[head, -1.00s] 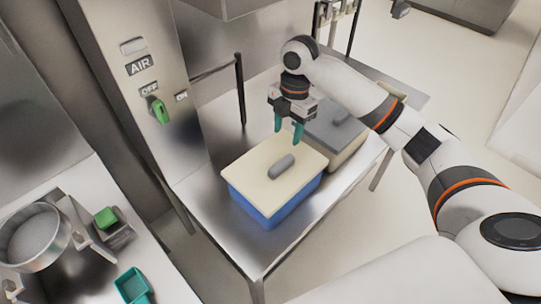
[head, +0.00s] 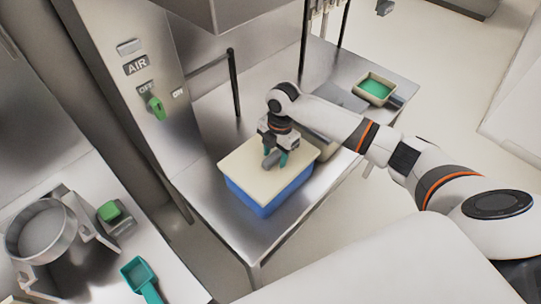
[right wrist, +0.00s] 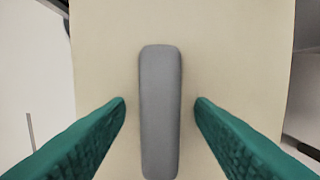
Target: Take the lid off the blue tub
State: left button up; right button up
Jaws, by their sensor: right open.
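The blue tub (head: 262,199) stands on the steel table with its cream lid (head: 245,163) on top. A grey bar handle (head: 271,160) sits in the middle of the lid. My right gripper (head: 276,158) is open at the handle, its green fingertips low over the lid. In the right wrist view the handle (right wrist: 160,110) lies between the two open fingers (right wrist: 160,103), with a gap on each side. The lid (right wrist: 235,60) fills most of that view. My left gripper is not in view.
A small tray with green contents (head: 391,91) is at the table's far right. A steel cabinet with a green valve (head: 155,107) stands left. The table (head: 215,205) is clear in front.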

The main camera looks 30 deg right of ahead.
grip_shut()
